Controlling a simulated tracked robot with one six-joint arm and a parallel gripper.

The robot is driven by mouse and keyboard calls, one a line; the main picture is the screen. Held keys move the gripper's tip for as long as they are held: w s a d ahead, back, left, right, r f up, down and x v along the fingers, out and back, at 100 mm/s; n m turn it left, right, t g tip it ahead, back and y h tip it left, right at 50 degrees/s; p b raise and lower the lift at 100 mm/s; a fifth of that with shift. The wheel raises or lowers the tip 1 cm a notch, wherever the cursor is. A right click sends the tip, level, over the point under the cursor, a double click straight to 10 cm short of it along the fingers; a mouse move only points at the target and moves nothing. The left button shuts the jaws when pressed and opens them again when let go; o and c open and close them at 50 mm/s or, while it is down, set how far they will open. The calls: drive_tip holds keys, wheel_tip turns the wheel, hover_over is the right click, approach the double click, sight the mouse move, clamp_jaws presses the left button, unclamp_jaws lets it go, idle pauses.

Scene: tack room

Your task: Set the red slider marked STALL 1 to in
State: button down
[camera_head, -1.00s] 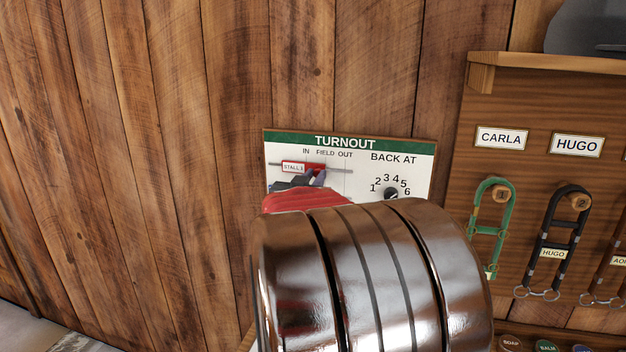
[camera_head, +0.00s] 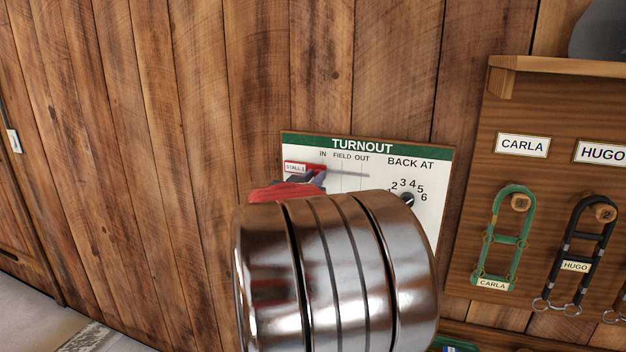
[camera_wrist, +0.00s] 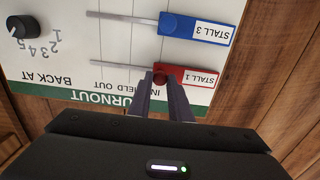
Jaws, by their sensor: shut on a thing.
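The red slider marked STALL 1 (camera_head: 296,167) sits on the top track of the white TURNOUT board (camera_head: 383,230), with its label plate reaching the board's left edge. In the wrist view, which shows the board upside down, the slider (camera_wrist: 192,77) has its round red knob under the word IN. My gripper (camera_head: 317,176) is at this knob, and its dark fingers (camera_wrist: 160,82) are shut on it from both sides. In the head view my arm hides the lower part of the board.
A blue slider marked STALL 3 (camera_wrist: 197,29) is on a parallel track beside the red one. A black BACK AT dial (camera_wrist: 22,27) is on the board's other side. A wooden rack (camera_head: 510,105) with hanging halters stands to the right. Bare plank wall lies left.

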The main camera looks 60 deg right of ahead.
drive_tip(key=shift+w+a+r, duration=0.1)
drive_tip(key=shift+w, duration=0.1)
drive_tip(key=c, duration=1.6)
unclamp_jaws()
drive_tip(key=shift+c, duration=0.2)
drive_tip(key=v, duration=1.3)
drive_tip(key=shift+a, duration=0.35)
drive_tip(key=shift+s, duration=0.1)
